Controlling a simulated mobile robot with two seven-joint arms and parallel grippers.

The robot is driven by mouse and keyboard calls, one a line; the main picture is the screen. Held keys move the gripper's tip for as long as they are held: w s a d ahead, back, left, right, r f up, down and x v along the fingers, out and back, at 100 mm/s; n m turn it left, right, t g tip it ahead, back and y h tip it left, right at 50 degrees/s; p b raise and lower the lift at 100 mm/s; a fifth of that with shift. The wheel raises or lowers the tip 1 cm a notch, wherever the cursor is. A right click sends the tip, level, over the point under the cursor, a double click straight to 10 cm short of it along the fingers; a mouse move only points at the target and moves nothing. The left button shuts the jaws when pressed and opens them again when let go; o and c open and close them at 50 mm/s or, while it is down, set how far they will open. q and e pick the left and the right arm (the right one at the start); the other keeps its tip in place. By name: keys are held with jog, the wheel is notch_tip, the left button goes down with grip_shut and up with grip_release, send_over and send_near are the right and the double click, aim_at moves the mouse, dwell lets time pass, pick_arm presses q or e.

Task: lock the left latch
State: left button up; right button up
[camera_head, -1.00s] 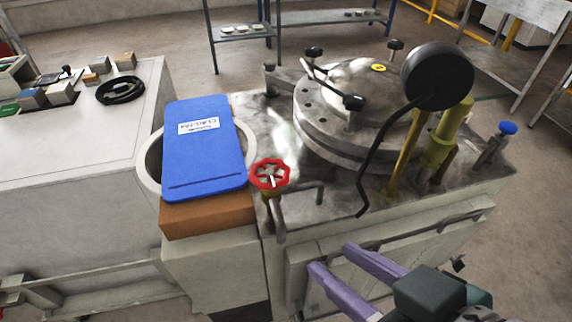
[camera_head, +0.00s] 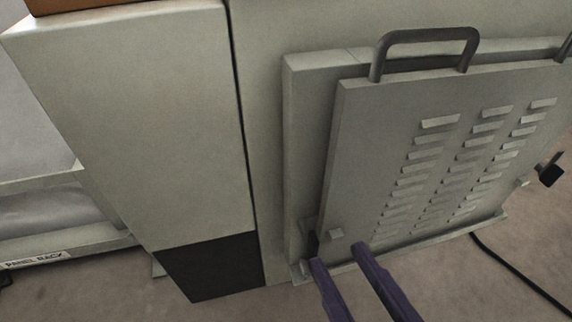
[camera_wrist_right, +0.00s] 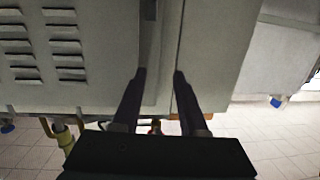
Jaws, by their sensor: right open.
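A pale grey louvred panel (camera_head: 385,140) stands against the front of the cabinet. At its lower left edge is a small dark latch piece (camera_head: 313,243), beside a small grey block (camera_head: 336,233). The latch is partly hidden, and its position is hard to tell. My right gripper (camera_head: 339,255) is open and empty, its two purple fingers just below the latch and block; touching cannot be told. In the right wrist view the open fingers (camera_wrist_right: 159,74) lie over the panel's edge, with louvres to the left. The latch is not clear there. My left gripper is out of view.
A dark handle (camera_head: 425,38) sticks out at the panel's top. A black knob (camera_head: 550,174) shows at its right side. A black cable (camera_head: 510,270) lies on the floor at right. A cabinet with a dark base (camera_head: 212,266) stands at left.

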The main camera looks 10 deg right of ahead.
jog(key=t+h+b, duration=0.1)
jog(key=t+b, duration=0.1)
jog(key=b, duration=0.7)
send_near(316, 249)
jog(key=shift+m, duration=0.4)
jog(key=w+b, duration=0.3)
jog(key=w, duration=0.5)
jog(key=shift+w+a+b, duration=0.15)
jog(key=shift+b, duration=0.15)
jog(key=shift+w+r, duration=0.15)
jog(key=shift+w, duration=0.5)
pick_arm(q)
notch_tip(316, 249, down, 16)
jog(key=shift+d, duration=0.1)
pick_arm(e)
grip_shut()
